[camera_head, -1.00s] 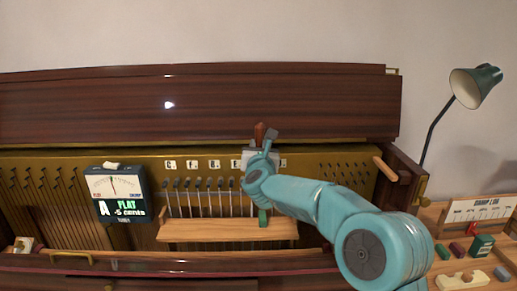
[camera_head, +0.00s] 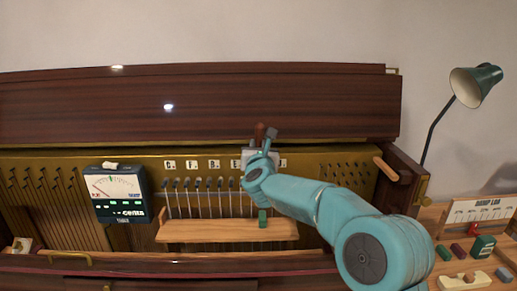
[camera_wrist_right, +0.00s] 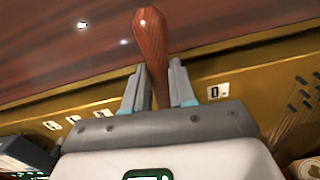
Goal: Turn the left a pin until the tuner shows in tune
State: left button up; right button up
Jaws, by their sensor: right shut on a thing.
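My right gripper (camera_head: 263,143) is at the row of pins on the brass plate (camera_head: 340,160). It is shut on the wooden handle (camera_head: 260,131) of a tool that looks like a tuning lever. In the right wrist view the brown handle (camera_wrist_right: 152,45) stands up between my gripper's fingers (camera_wrist_right: 156,75). The lever's lower end and the pin under it are hidden by my gripper. The tuner (camera_head: 115,193) stands left of the pins. My left gripper is not in view.
A wooden rail (camera_head: 225,230) crosses below the pins, with a green block (camera_head: 262,217) on it. The dark raised lid (camera_head: 200,105) is behind. At right are a green lamp (camera_head: 475,86), a log card (camera_head: 482,208) and small blocks on a wooden surface.

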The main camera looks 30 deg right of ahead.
jog(key=shift+b, duration=0.3)
jog(key=shift+s+d+f+m+b, duration=0.1)
jog(key=shift+s+d+m+b, duration=0.1)
jog(key=shift+d+m+b, duration=0.4)
jog(key=shift+s+b, duration=0.1)
jog(key=shift+b, duration=0.3)
jog(key=o, duration=1.1)
jog(key=shift+d, duration=0.15)
jog(key=shift+b+v, duration=2.8)
jog(key=shift+v, duration=1.7)
